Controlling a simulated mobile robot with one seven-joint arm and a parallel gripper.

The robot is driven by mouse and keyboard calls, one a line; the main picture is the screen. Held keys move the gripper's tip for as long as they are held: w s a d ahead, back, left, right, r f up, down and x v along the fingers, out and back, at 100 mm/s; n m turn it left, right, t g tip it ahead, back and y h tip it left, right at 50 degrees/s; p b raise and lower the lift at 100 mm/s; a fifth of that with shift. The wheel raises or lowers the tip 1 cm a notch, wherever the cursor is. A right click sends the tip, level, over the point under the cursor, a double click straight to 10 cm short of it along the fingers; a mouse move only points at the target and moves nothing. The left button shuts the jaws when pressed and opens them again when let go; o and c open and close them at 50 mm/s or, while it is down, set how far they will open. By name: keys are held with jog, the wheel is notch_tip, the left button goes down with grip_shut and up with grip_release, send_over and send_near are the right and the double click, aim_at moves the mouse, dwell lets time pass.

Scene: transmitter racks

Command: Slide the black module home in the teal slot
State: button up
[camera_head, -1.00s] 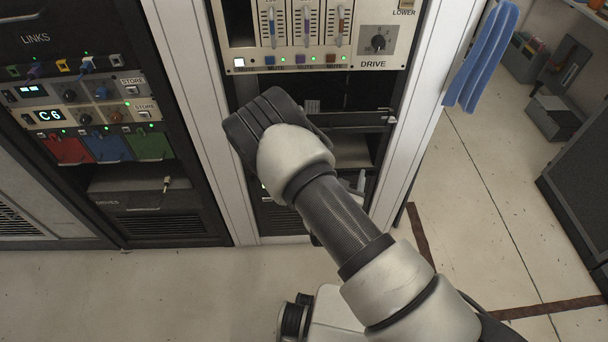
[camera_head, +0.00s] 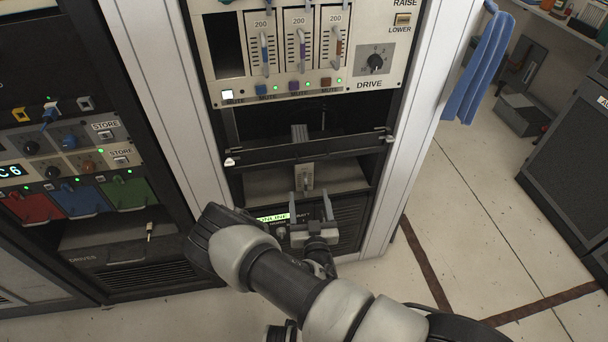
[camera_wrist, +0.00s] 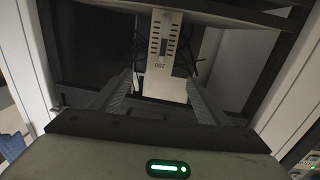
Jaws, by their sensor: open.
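A pale module with a small grey handle (camera_head: 304,178) sits on the shelf in the middle rack. In the wrist view, a pale faceplate (camera_wrist: 162,70) with dark slots and an upside-down "200" shows beyond and between my fingers; I cannot tell surely that it is the same piece. My gripper (camera_head: 311,203) is open in front of the shelf, fingers toward the handle; its fingers also show in the wrist view (camera_wrist: 160,100). No contact is clear. Above, the panel has one dark empty slot (camera_head: 228,45) at its left. No black module or teal marking is clearly readable.
Three "200" modules (camera_head: 299,45) fill the panel right of the empty slot. A dark crossbar (camera_head: 310,150) spans the rack above the shelf. The left rack (camera_head: 75,200) stands close to my arm.

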aim_at(305, 170)
jog(key=w, duration=0.4)
jog(key=w+a+b, duration=0.1)
jog(key=w, duration=0.4)
jog(key=w+a, duration=0.1)
jog(key=w, duration=0.3)
jog(key=shift+w+a+b, duration=0.25)
jog(key=shift+w+b, duration=0.05)
jog(key=shift+c, duration=0.6)
grip_shut()
jog(key=shift+s, duration=0.15)
jog(key=s+d+p, duration=0.1)
jog(key=s+p, duration=0.2)
jog(key=s, duration=0.6)
jog(key=shift+s+d+p, duration=0.3)
jog(key=shift+d, duration=0.1)
dwell(1.0)
jog(key=shift+o, duration=0.4)
grip_release()
